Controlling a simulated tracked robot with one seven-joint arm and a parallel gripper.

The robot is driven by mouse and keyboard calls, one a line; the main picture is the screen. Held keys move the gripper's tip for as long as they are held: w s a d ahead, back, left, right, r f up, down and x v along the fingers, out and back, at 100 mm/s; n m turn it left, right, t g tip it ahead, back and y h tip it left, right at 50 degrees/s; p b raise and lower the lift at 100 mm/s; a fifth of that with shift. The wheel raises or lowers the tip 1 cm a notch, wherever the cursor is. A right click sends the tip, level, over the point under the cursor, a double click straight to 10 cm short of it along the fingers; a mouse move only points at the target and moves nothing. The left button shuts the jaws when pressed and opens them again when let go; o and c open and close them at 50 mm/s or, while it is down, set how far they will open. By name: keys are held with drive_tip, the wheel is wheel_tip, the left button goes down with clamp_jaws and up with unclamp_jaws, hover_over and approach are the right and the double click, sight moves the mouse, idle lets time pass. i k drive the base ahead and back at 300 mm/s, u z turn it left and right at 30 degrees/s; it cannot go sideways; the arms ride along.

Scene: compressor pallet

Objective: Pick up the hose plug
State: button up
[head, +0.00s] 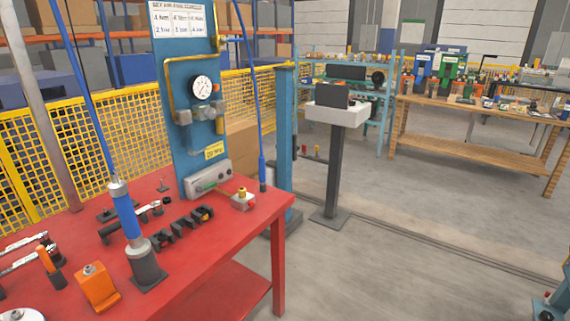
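A blue cylinder with a silver collar (126,212) stands upright in a dark grey holder (148,268) on the red table. A thin blue hose rises from its top toward the upper left. A second blue hose (256,100) hangs at the right of the gauge panel and ends in a thicker blue tip (262,172) near the table's back right corner. Either hose end could be the hose plug; I cannot tell which. My gripper is not in view.
A blue gauge panel (190,130) stands behind. Floor at the right (400,260) is clear.

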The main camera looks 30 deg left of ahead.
sight(262, 171)
drive_tip(key=u, duration=0.15)
drive_tip(key=i, duration=1.1)
drive_tip(key=u, duration=0.9)
drive_tip(key=i, duration=0.95)
drive_tip(key=u, duration=0.5)
drive_tip(key=k, duration=0.75)
drive_tip(key=u, duration=0.25)
drive_tip(key=i, duration=0.75)
drive_tip(key=z, duration=0.15)
